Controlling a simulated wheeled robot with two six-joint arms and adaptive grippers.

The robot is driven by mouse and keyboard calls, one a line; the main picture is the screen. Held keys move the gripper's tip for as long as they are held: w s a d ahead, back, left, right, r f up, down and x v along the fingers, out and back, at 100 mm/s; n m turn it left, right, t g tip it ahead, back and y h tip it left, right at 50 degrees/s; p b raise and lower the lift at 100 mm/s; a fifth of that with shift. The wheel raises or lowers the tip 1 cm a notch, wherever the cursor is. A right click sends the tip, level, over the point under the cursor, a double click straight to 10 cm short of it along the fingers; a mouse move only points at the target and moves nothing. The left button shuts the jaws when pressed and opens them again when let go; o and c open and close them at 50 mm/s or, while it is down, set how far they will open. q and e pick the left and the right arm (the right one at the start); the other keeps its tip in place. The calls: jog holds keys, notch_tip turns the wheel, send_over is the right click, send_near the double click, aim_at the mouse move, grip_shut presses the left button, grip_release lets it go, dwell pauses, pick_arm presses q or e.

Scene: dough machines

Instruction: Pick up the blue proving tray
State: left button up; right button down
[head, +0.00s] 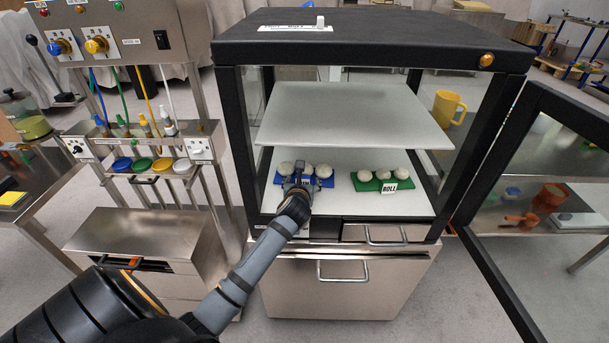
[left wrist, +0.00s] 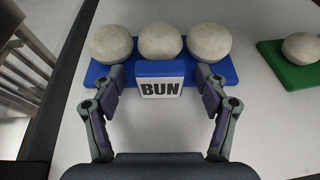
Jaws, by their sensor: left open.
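The blue proving tray (head: 325,183) lies on the white floor of the black-framed cabinet, with three pale dough balls on it. In the left wrist view the blue tray (left wrist: 223,70) has a raised block at its near side with a label reading BUN (left wrist: 160,87). My left gripper (head: 299,186) reaches into the cabinet from the front. In the left wrist view my left gripper (left wrist: 160,80) is open, with one finger on each side of the label block. I cannot tell whether the fingers touch it. My right gripper is not in view.
A green tray (head: 371,185) labelled ROLL with dough balls lies to the right; its edge also shows in the left wrist view (left wrist: 285,72). A white shelf (head: 355,115) hangs above the trays. The cabinet door (head: 485,265) stands open at the right.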

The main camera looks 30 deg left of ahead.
pick_arm(q)
jog(key=shift+r, duration=0.1)
jog(key=shift+c, duration=0.4)
jog(key=c, duration=1.4)
jog(key=shift+w, duration=0.1)
